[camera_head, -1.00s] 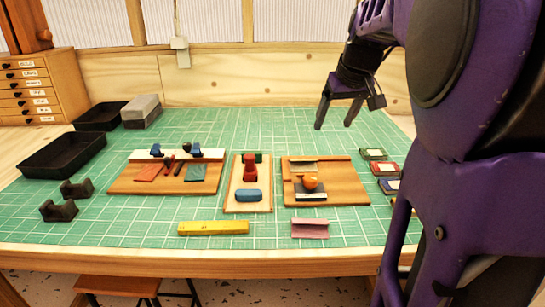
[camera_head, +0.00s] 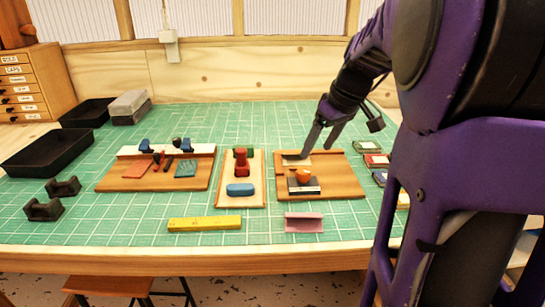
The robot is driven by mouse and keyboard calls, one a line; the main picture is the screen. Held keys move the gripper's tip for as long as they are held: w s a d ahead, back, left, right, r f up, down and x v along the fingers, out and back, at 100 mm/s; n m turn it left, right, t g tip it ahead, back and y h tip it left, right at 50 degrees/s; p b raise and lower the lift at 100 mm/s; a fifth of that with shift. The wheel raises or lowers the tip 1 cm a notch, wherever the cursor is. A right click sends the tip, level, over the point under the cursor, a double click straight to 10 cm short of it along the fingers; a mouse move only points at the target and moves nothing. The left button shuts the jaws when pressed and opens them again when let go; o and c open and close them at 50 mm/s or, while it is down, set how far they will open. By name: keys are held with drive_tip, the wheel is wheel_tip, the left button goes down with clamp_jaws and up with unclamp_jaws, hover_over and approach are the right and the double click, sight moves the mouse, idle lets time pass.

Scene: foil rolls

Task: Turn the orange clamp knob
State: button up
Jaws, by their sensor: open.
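The orange clamp knob (camera_head: 303,175) sits on a dark and pale clamp block (camera_head: 304,187) on the right wooden board (camera_head: 343,181). My gripper (camera_head: 317,146) is open and empty. Its two dark fingers point down and left over the back part of that board. In the picture the fingertips are above and behind the knob, apart from it. The exact height of the fingers over the board is hard to tell. The knob is fully in view and looks untouched.
A middle board (camera_head: 256,199) carries a red piece (camera_head: 241,165) and a blue block (camera_head: 240,190). A left board (camera_head: 118,185) holds small tools. A yellow bar (camera_head: 205,223) and a pink piece (camera_head: 304,222) lie in front. Small tins stand at right, and black trays (camera_head: 55,152) at left.

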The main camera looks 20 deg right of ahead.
sight(305, 171)
drive_tip(key=b+x, duration=0.1)
drive_tip(key=x, duration=0.8)
clamp_jaws()
